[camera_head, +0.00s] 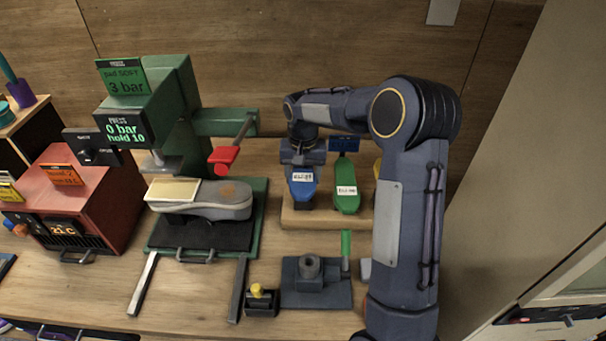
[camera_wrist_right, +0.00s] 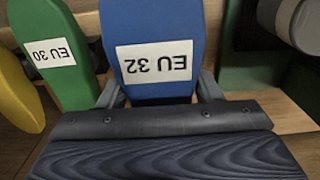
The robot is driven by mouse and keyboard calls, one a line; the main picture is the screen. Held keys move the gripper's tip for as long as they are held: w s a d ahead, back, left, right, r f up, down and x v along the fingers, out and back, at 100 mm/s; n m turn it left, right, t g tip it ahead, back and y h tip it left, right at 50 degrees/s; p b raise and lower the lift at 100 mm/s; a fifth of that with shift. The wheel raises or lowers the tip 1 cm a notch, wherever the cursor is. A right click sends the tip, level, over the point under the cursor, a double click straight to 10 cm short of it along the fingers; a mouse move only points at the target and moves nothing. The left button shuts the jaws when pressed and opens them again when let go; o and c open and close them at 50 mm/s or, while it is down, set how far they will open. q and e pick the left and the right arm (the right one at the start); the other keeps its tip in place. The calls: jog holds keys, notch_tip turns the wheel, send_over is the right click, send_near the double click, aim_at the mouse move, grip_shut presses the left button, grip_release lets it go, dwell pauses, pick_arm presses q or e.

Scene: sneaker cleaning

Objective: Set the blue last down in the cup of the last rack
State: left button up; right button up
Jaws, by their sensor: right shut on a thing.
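The blue last (camera_head: 302,188) with an EU 32 label stands upright at the left of the wooden last rack (camera_head: 310,218). My right gripper (camera_head: 303,163) reaches it from behind and is shut on it. In the right wrist view the blue last (camera_wrist_right: 158,28) fills the top middle, between the two fingers of the gripper (camera_wrist_right: 160,90). Its lower end and the rack's cup are hidden, so I cannot tell whether it is seated. The green last (camera_head: 346,186) stands in the rack just to its right. My left gripper is not in view.
A yellow last (camera_head: 377,168) is partly behind my right arm. The green press (camera_head: 172,105) with a grey shoe form (camera_head: 215,199) stands to the left, its red handle (camera_head: 224,160) near the rack. A dark block with a round post (camera_head: 310,268) lies in front.

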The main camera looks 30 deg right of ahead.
jog(key=shift+f+b, duration=0.85)
jog(key=shift+f, duration=0.25)
dwell(0.5)
